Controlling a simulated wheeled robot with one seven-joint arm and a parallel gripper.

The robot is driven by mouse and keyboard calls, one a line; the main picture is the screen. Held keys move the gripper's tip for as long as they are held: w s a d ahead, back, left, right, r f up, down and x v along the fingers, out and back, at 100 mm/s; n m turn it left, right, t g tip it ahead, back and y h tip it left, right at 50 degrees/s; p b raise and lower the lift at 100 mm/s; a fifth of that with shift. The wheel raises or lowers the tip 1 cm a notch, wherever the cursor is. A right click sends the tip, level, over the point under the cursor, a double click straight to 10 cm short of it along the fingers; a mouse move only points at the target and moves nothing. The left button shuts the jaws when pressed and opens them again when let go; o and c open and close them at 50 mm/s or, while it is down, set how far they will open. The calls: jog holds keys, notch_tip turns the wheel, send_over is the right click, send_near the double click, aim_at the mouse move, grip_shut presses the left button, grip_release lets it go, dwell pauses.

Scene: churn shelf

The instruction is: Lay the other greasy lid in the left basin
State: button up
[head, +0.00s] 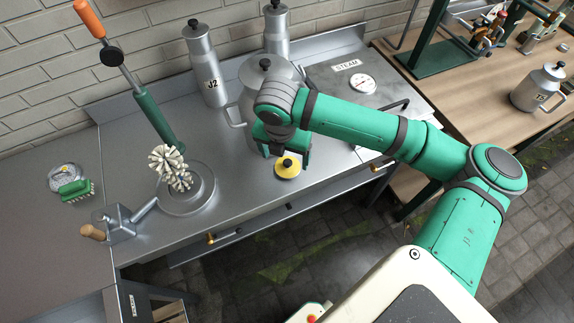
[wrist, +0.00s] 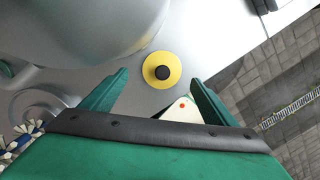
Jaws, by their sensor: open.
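A round yellow lid (head: 287,169) with a black knob lies on the metal counter near its front edge. It also shows in the wrist view (wrist: 162,84), just beyond my fingertips and roughly between their lines. My gripper (head: 286,155) is open and empty, pointing down over the counter right behind the lid. In the wrist view my gripper (wrist: 158,78) has its two green fingers spread apart, with no contact on the lid visible. I cannot make out a left basin for certain in either view.
A large metal can (head: 258,73) stands close behind my gripper. Tall can J2 (head: 210,75) is at the back. A steam box (head: 352,88) stands to the right. A brush (head: 170,165) rises from a round fitting (head: 187,205) on the left; the counter between is clear.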

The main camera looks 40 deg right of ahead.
aim_at(287, 162)
jog(key=f, duration=0.1)
jog(key=d+f, duration=0.1)
jog(key=f, duration=0.1)
jog(key=shift+f, duration=0.2)
jog(key=shift+w+d+f, duration=0.1)
jog(key=shift+f, duration=0.5)
jog(key=shift+c, duration=0.4)
jog(key=c, duration=1.2)
